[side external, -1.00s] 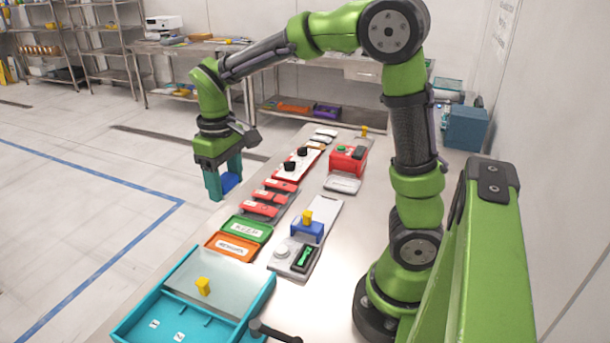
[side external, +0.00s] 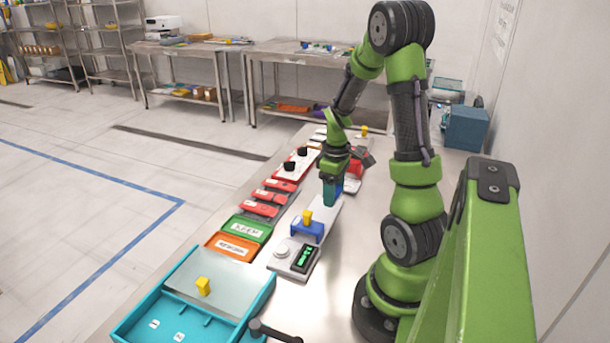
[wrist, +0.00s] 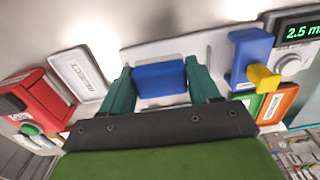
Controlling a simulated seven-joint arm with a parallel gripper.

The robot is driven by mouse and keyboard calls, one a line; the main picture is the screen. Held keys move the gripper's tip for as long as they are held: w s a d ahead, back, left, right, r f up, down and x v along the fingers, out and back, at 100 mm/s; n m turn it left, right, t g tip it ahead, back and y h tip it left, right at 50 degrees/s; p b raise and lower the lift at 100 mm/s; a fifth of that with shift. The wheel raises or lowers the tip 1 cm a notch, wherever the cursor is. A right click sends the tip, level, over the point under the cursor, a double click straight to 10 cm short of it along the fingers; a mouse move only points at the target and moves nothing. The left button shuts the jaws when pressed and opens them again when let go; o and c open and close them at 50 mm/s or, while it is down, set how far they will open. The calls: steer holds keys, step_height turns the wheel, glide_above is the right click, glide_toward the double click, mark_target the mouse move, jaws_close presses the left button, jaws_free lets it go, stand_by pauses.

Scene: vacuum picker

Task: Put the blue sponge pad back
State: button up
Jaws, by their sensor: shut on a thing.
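My gripper (side external: 332,189) has teal fingers and is shut on the blue sponge pad (wrist: 160,79). The pad sits between the two fingertips in the wrist view, and only a thin blue strip of it shows beside the fingers in the side view. The gripper hangs above the far part of a long grey plate (side external: 325,216). The plate also lies beneath the pad in the wrist view (wrist: 218,47). Whether the pad touches the plate is hard to tell.
A blue block with a yellow knob (side external: 307,228) stands on the plate nearby, with a display unit (side external: 295,258) in front. A red box with a green button (wrist: 34,113) and a white REJECT tray (wrist: 79,73) are close by. Green (side external: 241,229) and orange trays (side external: 231,246) lie left.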

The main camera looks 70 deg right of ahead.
glide_above(313, 183)
steer(key=shift+s+a+f, duration=0.15)
steer(key=shift+a+f, duration=0.1)
steer(key=shift+f, duration=0.45)
steer(key=shift+w+d+f, duration=0.15)
steer(key=shift+w+d, duration=0.05)
steer(key=shift+f, duration=1.6)
steer(key=shift+f, duration=0.2)
steer(key=o, duration=1.1)
steer(key=shift+r, duration=0.15)
